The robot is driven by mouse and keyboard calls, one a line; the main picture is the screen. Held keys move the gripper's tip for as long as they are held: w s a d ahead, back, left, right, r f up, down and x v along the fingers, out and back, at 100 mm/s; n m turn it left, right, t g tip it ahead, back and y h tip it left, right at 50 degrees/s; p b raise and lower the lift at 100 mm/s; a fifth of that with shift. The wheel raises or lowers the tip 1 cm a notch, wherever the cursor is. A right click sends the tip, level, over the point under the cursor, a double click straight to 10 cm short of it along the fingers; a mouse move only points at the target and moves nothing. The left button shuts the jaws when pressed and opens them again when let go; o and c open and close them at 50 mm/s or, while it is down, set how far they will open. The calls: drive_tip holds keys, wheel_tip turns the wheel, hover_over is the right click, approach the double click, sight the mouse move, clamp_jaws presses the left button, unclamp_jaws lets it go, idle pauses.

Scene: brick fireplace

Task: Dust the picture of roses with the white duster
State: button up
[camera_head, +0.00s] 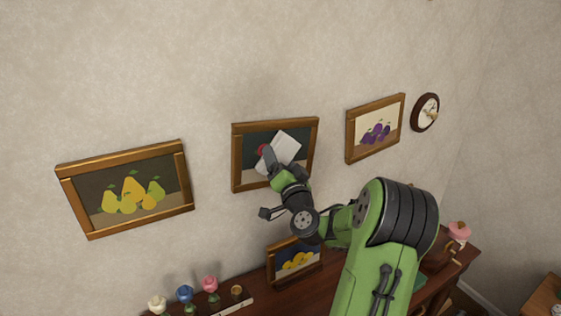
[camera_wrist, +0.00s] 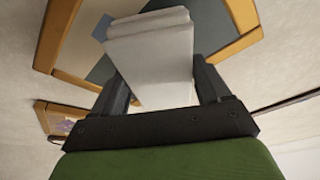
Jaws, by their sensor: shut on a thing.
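A wood-framed picture (camera_head: 245,136) hangs in the middle of the wall. It has a dark ground and a red shape, mostly hidden by my gripper and the white block, so I cannot tell what it depicts. My gripper (camera_head: 271,159) is in front of this picture, shut on the white duster (camera_head: 287,147), a pale block. In the wrist view the duster (camera_wrist: 150,60) sits tilted between the two dark fingers, with the picture's frame (camera_wrist: 57,30) behind it. I cannot tell whether the duster touches the picture surface.
Below is a wooden mantel (camera_head: 255,306) with a small yellow-fruit picture (camera_head: 296,262), several flower-like ornaments (camera_head: 185,296) and a pink-topped item (camera_head: 459,232). The wall between the pictures is bare.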

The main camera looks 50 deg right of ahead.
drive_tip(key=shift+w+d+p, duration=0.3)
drive_tip(key=shift+w+p, duration=0.15)
drive_tip(key=shift+w, duration=0.4)
